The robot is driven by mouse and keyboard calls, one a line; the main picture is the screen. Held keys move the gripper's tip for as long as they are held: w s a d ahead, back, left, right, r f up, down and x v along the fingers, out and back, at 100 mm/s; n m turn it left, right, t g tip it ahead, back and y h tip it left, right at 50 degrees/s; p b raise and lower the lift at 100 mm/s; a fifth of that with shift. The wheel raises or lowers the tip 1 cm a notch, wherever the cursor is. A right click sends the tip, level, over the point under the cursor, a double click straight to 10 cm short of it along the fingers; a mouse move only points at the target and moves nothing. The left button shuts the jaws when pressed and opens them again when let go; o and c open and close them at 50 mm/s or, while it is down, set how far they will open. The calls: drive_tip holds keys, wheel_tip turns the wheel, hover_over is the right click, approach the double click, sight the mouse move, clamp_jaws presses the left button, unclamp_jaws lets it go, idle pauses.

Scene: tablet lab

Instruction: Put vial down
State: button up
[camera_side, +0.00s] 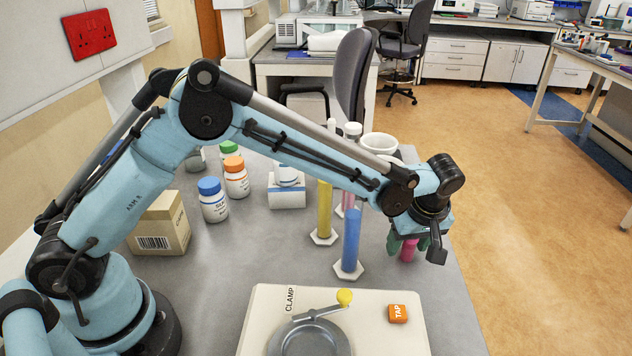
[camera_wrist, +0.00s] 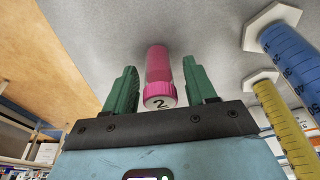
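The pink vial (camera_side: 408,251) is at the right part of the grey bench, under my gripper (camera_side: 409,243). In the wrist view the vial (camera_wrist: 158,72), with a cap marked "2", is between the two green fingers of my gripper (camera_wrist: 161,88). The fingers are apart, with a narrow gap showing on each side of the vial. The vial looks upright with its lower end at the bench top; exact contact is hard to tell. My gripper hides its upper part in the side view.
A blue cylinder (camera_side: 351,241), a yellow cylinder (camera_side: 325,208) and a pink cylinder (camera_side: 349,190) stand left of my gripper. A clamp station (camera_side: 262,318) with an orange TAP button (camera_side: 397,313) is in front. Bottles and a box (camera_side: 160,224) are farther left. Bench right of the station is clear.

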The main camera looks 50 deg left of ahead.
drive_tip(key=v, duration=1.2)
drive_tip(key=shift+r, duration=0.2)
drive_tip(key=shift+a, duration=0.1)
